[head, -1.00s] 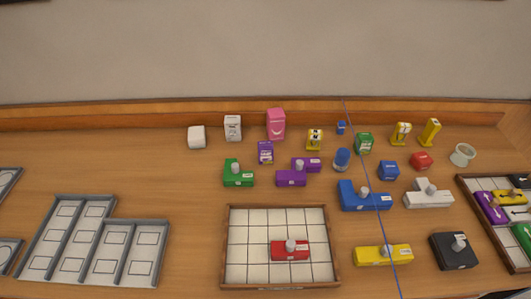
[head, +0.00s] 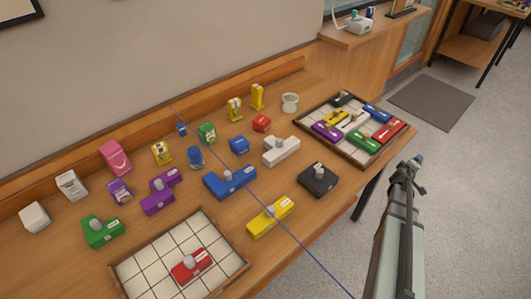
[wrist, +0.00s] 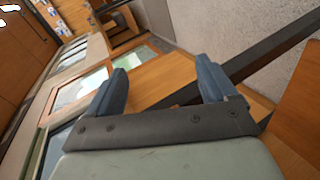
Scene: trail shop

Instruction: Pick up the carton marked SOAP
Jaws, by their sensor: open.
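Several cartons stand along the back of the table: a white one (head: 71,185), a pink one (head: 116,157), a small purple one (head: 119,191), a green one (head: 207,133) and yellow ones (head: 161,153). Their lettering is too small to read, so I cannot tell which is marked SOAP. My gripper (wrist: 162,72) shows in the wrist view with its two blue fingers apart and nothing between them. In the head view my arm is at the right, beyond the table's front edge and well away from the cartons. No carton shows in the wrist view.
Knobbed blocks, including a blue one (head: 230,182) and a yellow one (head: 271,217), lie in front of the cartons. A gridded tray (head: 240,266) lies at the front, a filled tray (head: 312,123) at the right end. A thin blue line crosses the table picture.

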